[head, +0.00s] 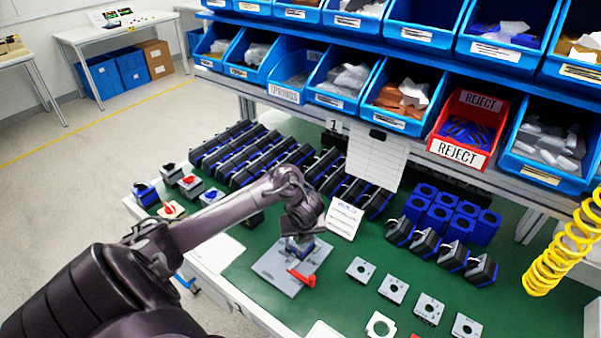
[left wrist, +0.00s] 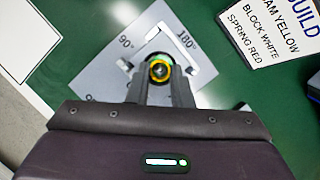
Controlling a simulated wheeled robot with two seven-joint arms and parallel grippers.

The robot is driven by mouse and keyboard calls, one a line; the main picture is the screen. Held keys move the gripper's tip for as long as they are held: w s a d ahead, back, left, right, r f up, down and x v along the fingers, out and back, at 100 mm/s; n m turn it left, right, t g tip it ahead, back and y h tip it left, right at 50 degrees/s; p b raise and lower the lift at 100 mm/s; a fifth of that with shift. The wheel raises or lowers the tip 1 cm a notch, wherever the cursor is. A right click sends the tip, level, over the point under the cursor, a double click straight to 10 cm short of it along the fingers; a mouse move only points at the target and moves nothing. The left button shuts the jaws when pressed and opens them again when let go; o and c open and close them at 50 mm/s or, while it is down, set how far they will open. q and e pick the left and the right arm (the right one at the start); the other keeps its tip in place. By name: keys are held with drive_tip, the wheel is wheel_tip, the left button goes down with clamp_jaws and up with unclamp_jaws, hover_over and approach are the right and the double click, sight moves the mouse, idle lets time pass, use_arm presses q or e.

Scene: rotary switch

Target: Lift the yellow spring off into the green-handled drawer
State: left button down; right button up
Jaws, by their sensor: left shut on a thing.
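My left gripper (head: 298,246) points down over a grey plate (head: 275,268) on the green table. In the left wrist view the gripper (left wrist: 160,88) is shut on the yellow spring (left wrist: 160,68), a ring around a dark core between the fingertips. The spring stands at the middle of the switch, over the same plate (left wrist: 95,75), which is marked 90° and 180°. Whether it is clear of the switch, I cannot tell. A pale L-shaped bar (left wrist: 190,50) lies beside it; a red piece (head: 303,278) shows near the gripper in the head view. I see no green-handled drawer. My right gripper is out of view.
A build card (head: 344,218) stands close behind the gripper. Several small grey square plates (head: 393,289) lie to the right. Rows of black and blue blocks (head: 245,155) fill the back. Blue bins and a red reject bin (head: 466,128) hang above. A yellow coiled hose (head: 560,255) hangs right.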

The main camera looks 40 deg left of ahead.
use_arm(q)
wheel_tip(320, 180, up, 20)
drive_tip(key=p, duration=1.3)
drive_tip(key=shift+f, duration=0.2)
wheel_tip(320, 180, up, 8)
drive_tip(key=shift+r, duration=0.25)
idle(0.4)
drive_tip(key=shift+d+f, duration=0.1)
